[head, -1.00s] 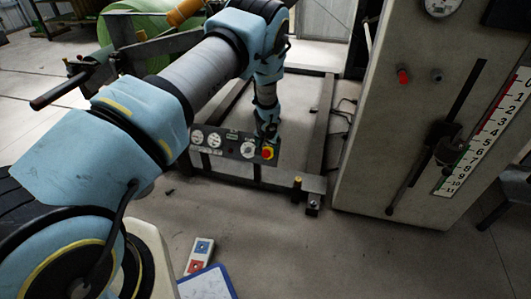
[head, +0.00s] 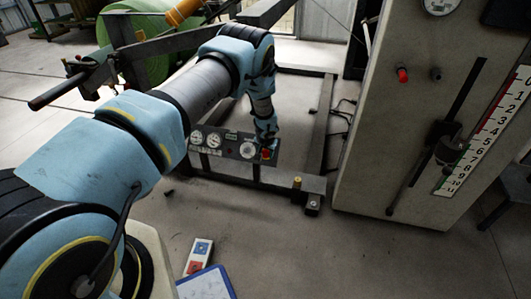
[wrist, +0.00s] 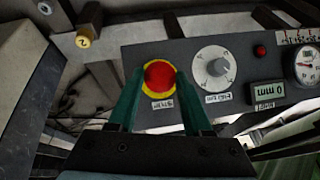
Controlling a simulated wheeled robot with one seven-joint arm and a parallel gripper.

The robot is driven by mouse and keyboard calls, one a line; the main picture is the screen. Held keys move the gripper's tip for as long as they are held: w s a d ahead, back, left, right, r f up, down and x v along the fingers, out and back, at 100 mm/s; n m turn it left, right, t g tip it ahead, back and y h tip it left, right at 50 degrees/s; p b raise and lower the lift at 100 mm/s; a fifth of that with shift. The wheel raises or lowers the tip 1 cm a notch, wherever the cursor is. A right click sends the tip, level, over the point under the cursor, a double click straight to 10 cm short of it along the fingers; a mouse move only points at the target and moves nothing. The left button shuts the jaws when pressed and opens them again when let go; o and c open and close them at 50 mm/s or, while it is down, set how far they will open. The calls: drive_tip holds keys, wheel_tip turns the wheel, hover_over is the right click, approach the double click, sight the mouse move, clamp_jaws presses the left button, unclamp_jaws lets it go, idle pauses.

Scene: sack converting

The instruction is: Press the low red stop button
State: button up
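The red stop button (wrist: 159,76) is a round red cap on a yellow ring, at one end of a low dark control panel (wrist: 188,52). In the head view the button (head: 266,154) is partly covered by my gripper (head: 267,140), which is right at it. In the wrist view my gripper (wrist: 160,98) has two green fingers apart, one on each side of the button, with nothing held between them. I cannot tell whether the fingers touch the button or its ring.
The panel also carries a white dial (wrist: 211,67), a small red light (wrist: 260,51) and gauges (wrist: 306,65). A metal frame (head: 310,187) stands around it. A tall cabinet (head: 395,150) with another red button (head: 402,75) is at right. A pendant (head: 198,256) lies on the floor.

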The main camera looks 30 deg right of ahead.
clamp_jaws()
idle(0.9)
